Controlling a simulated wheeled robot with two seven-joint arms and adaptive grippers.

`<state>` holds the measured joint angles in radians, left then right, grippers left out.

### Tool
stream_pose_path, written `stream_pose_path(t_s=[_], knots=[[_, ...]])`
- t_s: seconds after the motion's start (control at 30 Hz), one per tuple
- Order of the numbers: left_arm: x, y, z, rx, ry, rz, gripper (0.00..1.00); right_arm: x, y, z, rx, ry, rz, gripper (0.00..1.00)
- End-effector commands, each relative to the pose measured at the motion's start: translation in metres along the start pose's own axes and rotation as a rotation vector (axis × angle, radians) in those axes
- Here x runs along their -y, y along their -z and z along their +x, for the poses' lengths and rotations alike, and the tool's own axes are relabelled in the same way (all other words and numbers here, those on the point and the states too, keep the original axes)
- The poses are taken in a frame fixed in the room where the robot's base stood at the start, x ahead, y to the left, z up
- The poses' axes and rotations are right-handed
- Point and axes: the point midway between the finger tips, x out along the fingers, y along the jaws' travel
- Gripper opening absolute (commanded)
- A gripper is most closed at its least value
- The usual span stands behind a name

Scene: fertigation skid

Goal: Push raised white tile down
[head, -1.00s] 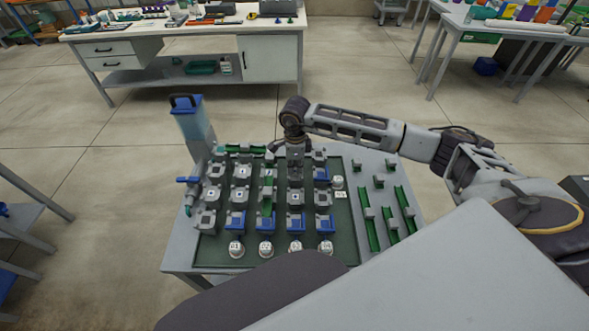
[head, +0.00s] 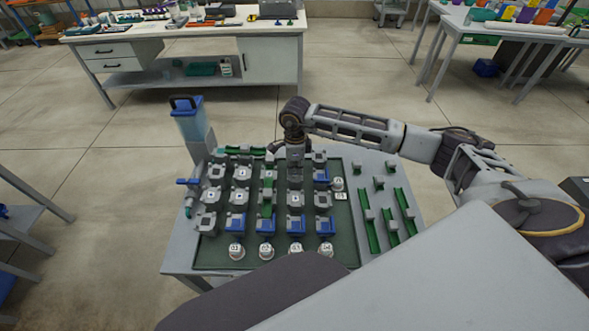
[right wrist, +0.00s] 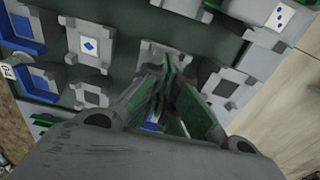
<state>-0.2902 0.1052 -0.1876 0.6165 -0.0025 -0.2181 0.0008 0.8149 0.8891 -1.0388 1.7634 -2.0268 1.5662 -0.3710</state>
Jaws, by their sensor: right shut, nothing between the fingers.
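My right gripper (head: 295,166) points down over the upper middle of the tile board (head: 337,236). In the right wrist view its green-padded fingers (right wrist: 161,88) are shut and empty. They hide what lies directly beneath them; a small blue-and-white patch shows between the finger parts. A white tile with blue dots (right wrist: 280,17) is at the upper right. I cannot tell which tile stands raised. My left gripper is not in view.
Grey and blue holders crowd the board, with numbered round white caps (head: 266,250) along its near edge. A clear column with a blue top (head: 192,122) stands at its left. Green channels (head: 370,230) lie at the right. A white workbench (head: 200,45) is behind.

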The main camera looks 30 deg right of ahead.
Motion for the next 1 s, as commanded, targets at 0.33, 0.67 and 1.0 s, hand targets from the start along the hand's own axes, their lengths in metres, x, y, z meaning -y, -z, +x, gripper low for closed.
stream_pose_path(t_s=[0.33, 0.67, 1.0], knots=[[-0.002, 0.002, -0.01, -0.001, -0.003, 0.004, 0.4, 0.0, 0.0, -0.019, 0.0, 0.002, 0.0, 0.0], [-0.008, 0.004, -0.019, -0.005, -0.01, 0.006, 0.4, 0.0, 0.0, -0.035, 0.001, 0.002, 0.0, 0.0], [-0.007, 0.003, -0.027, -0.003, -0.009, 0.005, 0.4, 0.001, 0.0, -0.051, 0.001, 0.002, 0.0, 0.0]])
